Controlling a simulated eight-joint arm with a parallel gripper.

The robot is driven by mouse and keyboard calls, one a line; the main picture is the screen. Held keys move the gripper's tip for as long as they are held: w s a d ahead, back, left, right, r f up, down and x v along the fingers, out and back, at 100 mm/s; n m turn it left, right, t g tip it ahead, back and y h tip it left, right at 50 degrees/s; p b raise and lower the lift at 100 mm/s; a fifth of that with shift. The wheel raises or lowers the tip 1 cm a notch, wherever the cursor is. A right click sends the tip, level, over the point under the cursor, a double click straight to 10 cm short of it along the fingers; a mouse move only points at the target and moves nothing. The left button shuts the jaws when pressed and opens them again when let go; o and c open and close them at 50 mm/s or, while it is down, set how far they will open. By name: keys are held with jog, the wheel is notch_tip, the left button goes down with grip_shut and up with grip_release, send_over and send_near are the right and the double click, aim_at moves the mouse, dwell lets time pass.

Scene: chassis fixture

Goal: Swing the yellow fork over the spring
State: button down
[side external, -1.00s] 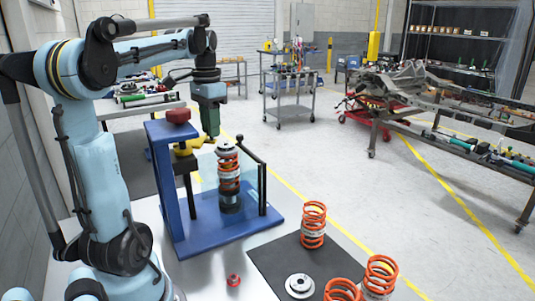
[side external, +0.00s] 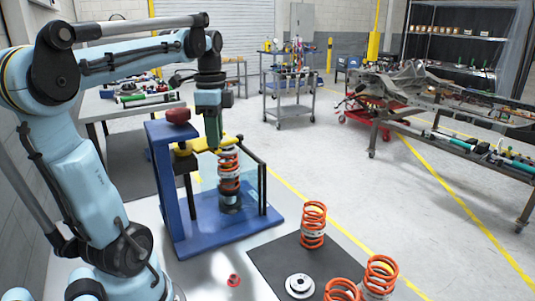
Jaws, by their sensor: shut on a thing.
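The yellow fork (side external: 205,145) reaches out from the post of the blue fixture (side external: 180,238), level with the top of the spring. My gripper (side external: 214,147) points down and is shut on the fork, partway along its length. The orange spring (side external: 229,170) stands upright in the fixture on a dark base. The fork's outer end lies across the spring's top in this view and hides part of it. I cannot tell whether the fork touches the spring or is centred on it.
A red knob (side external: 178,116) tops the fixture. A clear panel with a dark frame (side external: 263,190) stands right of the spring. Loose orange springs (side external: 313,226) and a grey disc (side external: 299,286) are on a black mat (side external: 272,258). A small red part (side external: 233,280) lies on the table.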

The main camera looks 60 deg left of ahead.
jog(key=shift+s+d+m, duration=0.1)
jog(key=shift+d+m, duration=0.1)
jog(key=shift+m, duration=0.1)
jog(key=c, duration=0.9)
grip_release()
jog(key=shift+r, duration=0.15)
notch_tip(320, 180, up, 12)
jog(key=shift+f, duration=0.1)
